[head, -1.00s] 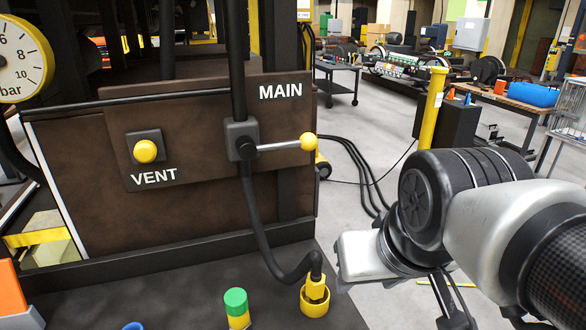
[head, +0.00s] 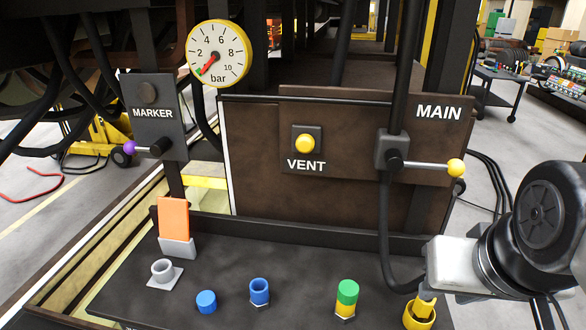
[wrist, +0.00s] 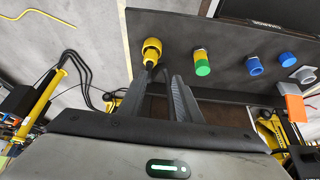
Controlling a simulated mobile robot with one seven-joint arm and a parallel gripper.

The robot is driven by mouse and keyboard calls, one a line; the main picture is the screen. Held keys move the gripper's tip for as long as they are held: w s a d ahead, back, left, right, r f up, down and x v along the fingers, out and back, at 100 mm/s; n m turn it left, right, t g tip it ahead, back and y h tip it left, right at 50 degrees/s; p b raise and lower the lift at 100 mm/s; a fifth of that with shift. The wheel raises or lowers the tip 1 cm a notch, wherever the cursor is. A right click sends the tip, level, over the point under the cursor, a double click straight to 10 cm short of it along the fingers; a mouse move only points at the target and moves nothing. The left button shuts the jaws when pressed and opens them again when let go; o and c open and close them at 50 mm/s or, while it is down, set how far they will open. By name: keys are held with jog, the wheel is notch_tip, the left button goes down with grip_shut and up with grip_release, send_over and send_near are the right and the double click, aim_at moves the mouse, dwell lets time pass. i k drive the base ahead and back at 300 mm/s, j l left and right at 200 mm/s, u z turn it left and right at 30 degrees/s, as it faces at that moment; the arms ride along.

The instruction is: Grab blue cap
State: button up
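A short blue cap (head: 206,301) stands on the dark bench top near its front edge in the head view. In the wrist view the blue cap (wrist: 287,59) is at the upper right. A blue fitting (head: 259,291) with an open top is just right of the cap, and it also shows in the wrist view (wrist: 254,66). My gripper (wrist: 163,72) has its two fingers apart with nothing between them. It is well away from the cap, by the bench end with the yellow hose fitting (wrist: 152,50). The head view hardly shows the fingers.
A green-and-yellow fitting (head: 346,298) stands between the blue fitting and the yellow hose fitting (head: 419,314). A grey socket (head: 163,271) and an orange block (head: 174,218) in a holder are at the left. Behind rises a panel with a VENT button (head: 305,142) and MAIN lever (head: 432,165).

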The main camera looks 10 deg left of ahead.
aim_at(206, 300)
jog(key=u, duration=0.4)
jog(key=j+u, duration=0.1)
jog(key=u, duration=0.7)
jog(key=j+u, duration=0.1)
jog(key=u, duration=0.3)
jog(key=i+j+u, duration=0.2)
jog(key=i, duration=0.25)
